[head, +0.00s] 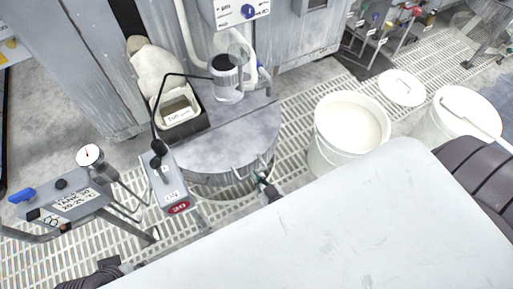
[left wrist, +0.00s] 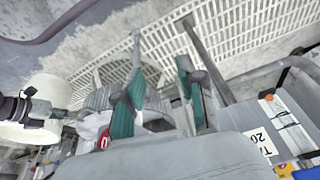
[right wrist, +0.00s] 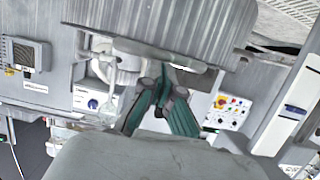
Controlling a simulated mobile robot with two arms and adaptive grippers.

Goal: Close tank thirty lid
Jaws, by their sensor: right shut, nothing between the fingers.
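A round grey tank lid (head: 220,145) covers the top of a grey tank (head: 220,188) in the middle of the head view. It looks flat, but I cannot tell whether it is fully seated. A thin handle sits on its front edge. My right gripper (head: 261,180) is at that front edge, close to the handle. In the right wrist view its green fingers (right wrist: 165,78) are together and empty; contact is unclear. My left gripper (head: 128,267) is low at the left, away from the lid. Its fingers stand apart and empty in the left wrist view (left wrist: 158,80).
A control box (head: 168,185) with a red tag, seemingly 20, stands left of the tank. A sign stand (head: 70,203) also appears to read tank 20. A white bucket (head: 320,150) is right of the tank.

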